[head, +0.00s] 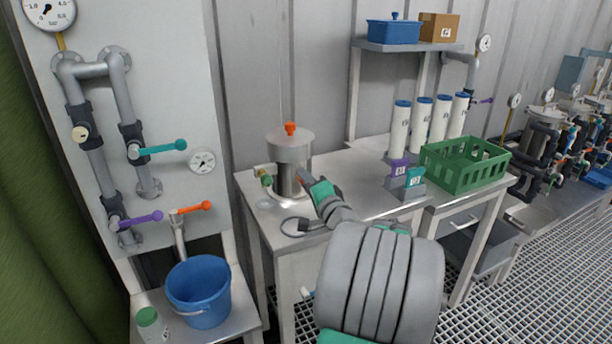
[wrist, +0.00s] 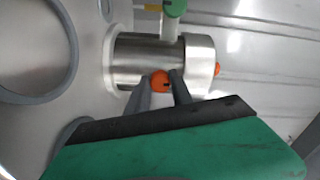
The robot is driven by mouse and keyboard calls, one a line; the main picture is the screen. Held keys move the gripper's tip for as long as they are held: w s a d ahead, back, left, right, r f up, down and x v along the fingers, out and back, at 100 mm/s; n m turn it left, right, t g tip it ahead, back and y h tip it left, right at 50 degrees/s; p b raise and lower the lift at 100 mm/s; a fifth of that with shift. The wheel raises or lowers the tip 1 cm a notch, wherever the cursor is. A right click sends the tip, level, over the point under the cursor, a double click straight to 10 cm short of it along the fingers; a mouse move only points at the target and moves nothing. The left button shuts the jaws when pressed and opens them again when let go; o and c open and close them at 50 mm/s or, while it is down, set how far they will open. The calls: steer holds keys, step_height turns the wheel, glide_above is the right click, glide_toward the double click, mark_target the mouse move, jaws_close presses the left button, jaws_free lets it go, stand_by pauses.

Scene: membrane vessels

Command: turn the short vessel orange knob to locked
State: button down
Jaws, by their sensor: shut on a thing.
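The short vessel (head: 288,152) is a steel cylinder with a wider lid, standing upright on the steel bench. An orange knob (head: 290,128) sits on top of its lid. A second orange knob (wrist: 159,80) is on the side of the body. In the wrist view the vessel (wrist: 145,58) lies sideways, with the lid to the right. My gripper (wrist: 161,86) has its two dark fingers closed around the side knob, which shows between their tips. In the head view my gripper (head: 304,183) reaches the vessel from the right, and its fingers partly hide the side knob.
A green-handled valve (wrist: 174,8) sticks out of the vessel's other side. Right of my arm are a green crate (head: 465,180) and white tubes (head: 400,130). A blue bucket (head: 199,290) stands lower left.

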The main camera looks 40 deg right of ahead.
steer(key=shift+m+p, duration=0.3)
steer(key=shift+m, duration=0.3)
steer(key=c, duration=1.1)
jaws_free()
steer(key=shift+s, duration=0.15)
steer(key=v, duration=0.7)
steer(key=shift+s+a, duration=0.15)
steer(key=shift+s, duration=0.1)
